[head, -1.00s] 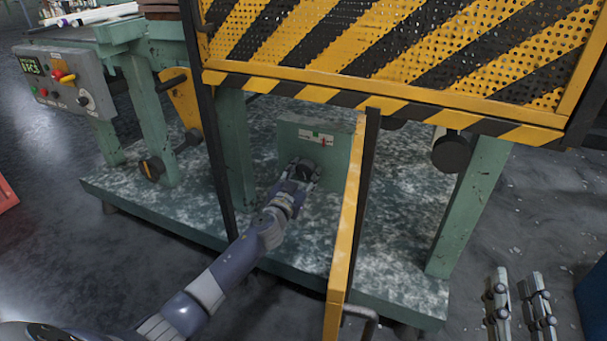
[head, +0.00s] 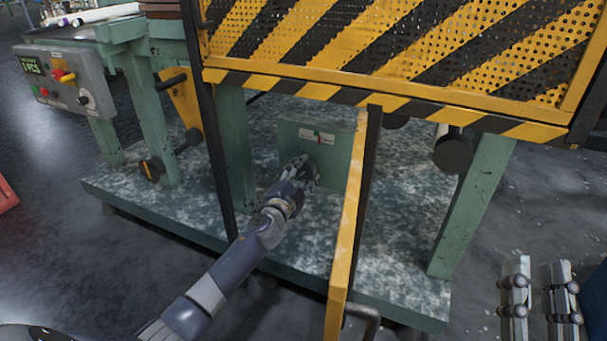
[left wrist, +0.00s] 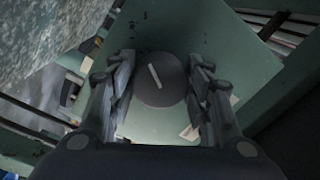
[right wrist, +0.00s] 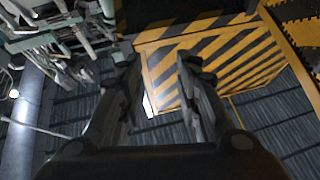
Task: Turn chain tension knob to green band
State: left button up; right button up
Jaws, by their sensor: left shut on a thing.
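The dark round knob (left wrist: 150,93) with a pale line across its face sits on a green plate (left wrist: 225,50), between the fingers of my left gripper (left wrist: 161,68). My left gripper is shut on it. In the head view my left gripper (head: 303,170) covers the knob. Above it on the green plate (head: 342,160) is a small white gauge (head: 328,138) with a green band and a red pointer. The pointer appears at or beside the green band; it is too small to tell exactly. My right gripper (right wrist: 157,62) is open and empty, away from the plate.
A yellow-and-black guard (head: 400,50) overhangs the plate, and its open yellow-edged panel (head: 350,225) stands just right of my left arm. A green leg (head: 236,150) stands left of it. A control box (head: 65,82) is at the far left.

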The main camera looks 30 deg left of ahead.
pick_arm(q)
jog(key=m, duration=0.5)
pick_arm(e)
jog(key=shift+s+r+t, duration=0.3)
jog(key=shift+r+t, duration=0.1)
jog(key=shift+r, duration=0.05)
pick_arm(q)
jog(key=shift+m, duration=0.4)
pick_arm(e)
jog(key=shift+r, duration=0.1)
pick_arm(q)
jog(key=o, duration=1.1)
jog(key=shift+c, duration=0.2)
pick_arm(e)
jog(key=shift+r, duration=0.1)
pick_arm(q)
jog(key=s, duration=1.2)
jog(key=shift+d+f, duration=0.25)
jog(key=shift+d, duration=0.15)
